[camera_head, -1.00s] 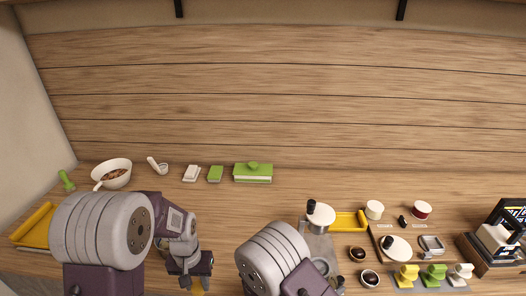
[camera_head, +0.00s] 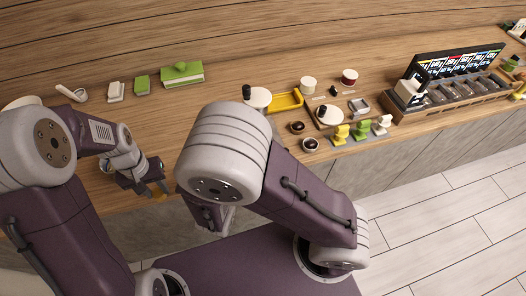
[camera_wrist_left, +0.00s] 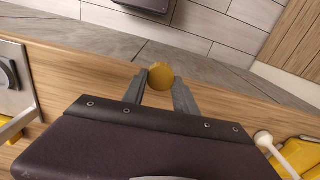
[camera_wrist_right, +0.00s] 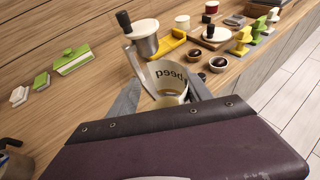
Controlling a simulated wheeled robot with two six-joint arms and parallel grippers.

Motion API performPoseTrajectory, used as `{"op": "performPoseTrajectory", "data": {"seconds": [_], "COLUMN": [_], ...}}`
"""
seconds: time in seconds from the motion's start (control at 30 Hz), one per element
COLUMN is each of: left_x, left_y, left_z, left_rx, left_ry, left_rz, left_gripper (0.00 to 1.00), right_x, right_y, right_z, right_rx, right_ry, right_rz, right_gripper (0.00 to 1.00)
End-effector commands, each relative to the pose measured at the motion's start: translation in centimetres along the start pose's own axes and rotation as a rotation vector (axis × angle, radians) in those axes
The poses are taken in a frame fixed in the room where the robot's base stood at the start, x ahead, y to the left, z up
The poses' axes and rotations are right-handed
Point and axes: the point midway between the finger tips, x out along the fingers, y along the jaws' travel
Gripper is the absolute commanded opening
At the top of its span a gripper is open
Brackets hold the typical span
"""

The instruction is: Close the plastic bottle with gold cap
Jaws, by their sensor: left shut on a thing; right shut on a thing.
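The gold cap (camera_wrist_left: 160,77) shows as a round gold disc between the fingertips of my left gripper (camera_wrist_left: 160,84), which is shut on it. In the head view my left gripper (camera_head: 150,188) is over the counter's front edge. My right gripper (camera_wrist_right: 162,92) is shut on a pale see-through bottle (camera_wrist_right: 163,73) with dark lettering. A round rim faces my right wrist camera. In the head view my right gripper (camera_head: 213,217) is mostly hidden behind its arm, and the bottle cannot be made out. Cap and bottle are apart.
Small dark bowls (camera_head: 310,144) and coloured stamps (camera_head: 340,134) stand to the right. A green box (camera_head: 183,74) is at the back. The counter's middle is fairly clear.

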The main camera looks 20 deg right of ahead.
Motion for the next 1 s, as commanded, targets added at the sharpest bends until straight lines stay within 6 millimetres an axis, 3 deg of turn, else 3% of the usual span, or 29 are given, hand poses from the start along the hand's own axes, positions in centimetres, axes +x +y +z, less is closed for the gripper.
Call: {"op": "performPoseTrajectory", "data": {"seconds": [0.2, 0.53, 0.73, 0.83, 1.0], "left_x": [0.0, 0.0, -0.2, -1.9, -5.1], "left_y": [0.0, 0.0, 0.0, 0.0, 0.4], "left_z": [0.0, 0.0, 2.2, 2.5, 0.9], "left_rx": [0.0, 0.002, 0.012, 0.024, 0.054], "left_ry": [0.0, 0.0, -0.001, 0.006, 0.005], "left_rz": [0.0, 0.0, 0.001, 0.001, 0.001], "left_gripper": [0.0, 0.0, 0.0, 0.0, 0.0], "right_x": [-1.6, -1.7, -1.7, -1.7, -1.7], "right_y": [1.2, 1.3, 1.3, 1.3, 1.3], "right_z": [1.1, 1.1, 1.1, 1.1, 1.1], "right_rx": [-0.025, -0.027, -0.027, -0.026, -0.026], "right_ry": [0.0, 0.0, -0.001, -0.001, -0.001], "right_rz": [0.058, 0.061, 0.06, 0.06, 0.06], "right_gripper": [0.0, 0.0, 0.0, 0.0, 0.0]}}
